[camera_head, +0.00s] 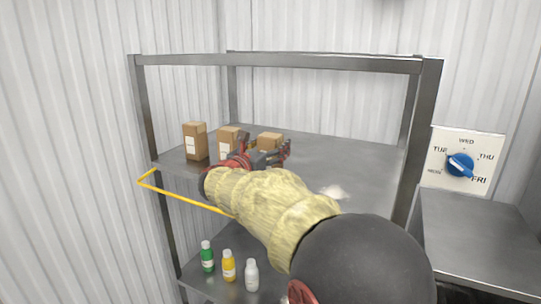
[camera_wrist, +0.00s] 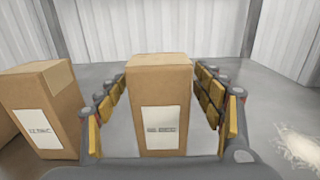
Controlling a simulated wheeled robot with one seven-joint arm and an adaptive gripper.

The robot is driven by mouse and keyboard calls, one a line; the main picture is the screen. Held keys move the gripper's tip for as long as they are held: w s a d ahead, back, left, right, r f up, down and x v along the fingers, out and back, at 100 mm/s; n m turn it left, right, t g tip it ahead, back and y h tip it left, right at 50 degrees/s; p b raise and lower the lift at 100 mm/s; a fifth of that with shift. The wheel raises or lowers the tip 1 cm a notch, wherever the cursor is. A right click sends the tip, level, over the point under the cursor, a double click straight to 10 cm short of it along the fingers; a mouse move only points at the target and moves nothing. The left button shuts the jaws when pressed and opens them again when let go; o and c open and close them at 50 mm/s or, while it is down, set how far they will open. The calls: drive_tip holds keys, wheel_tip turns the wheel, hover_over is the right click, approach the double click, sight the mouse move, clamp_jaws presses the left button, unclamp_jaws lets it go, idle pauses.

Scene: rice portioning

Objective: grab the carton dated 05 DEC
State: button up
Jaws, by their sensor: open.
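Three brown cartons stand in a row on the upper shelf: a left carton (camera_head: 195,146), a middle carton (camera_head: 226,135) and a right carton (camera_head: 270,137). My gripper (camera_head: 264,148) is open at the right carton. In the wrist view, the fingers of my gripper (camera_wrist: 162,105) stand on either side of this right carton (camera_wrist: 160,82), with gaps showing beside it. Its white label (camera_wrist: 162,128) faces me, but the print is too blurred to read. The middle carton (camera_wrist: 58,90) stands left of the fingers; its label (camera_wrist: 40,134) is also too blurred to read.
The metal shelf (camera_head: 340,160) is bare right of the cartons, except for a white pile (camera_wrist: 300,147). A yellow bar (camera_head: 185,196) juts out at the shelf's front left. Green (camera_head: 207,258), yellow (camera_head: 229,267) and white (camera_head: 252,276) bottles stand below. A weekday dial (camera_head: 460,165) is at right.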

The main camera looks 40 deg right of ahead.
drive_tip(key=c, duration=1.5)
drive_tip(key=shift+c, duration=0.2)
drive_tip(key=shift+r, duration=0.1)
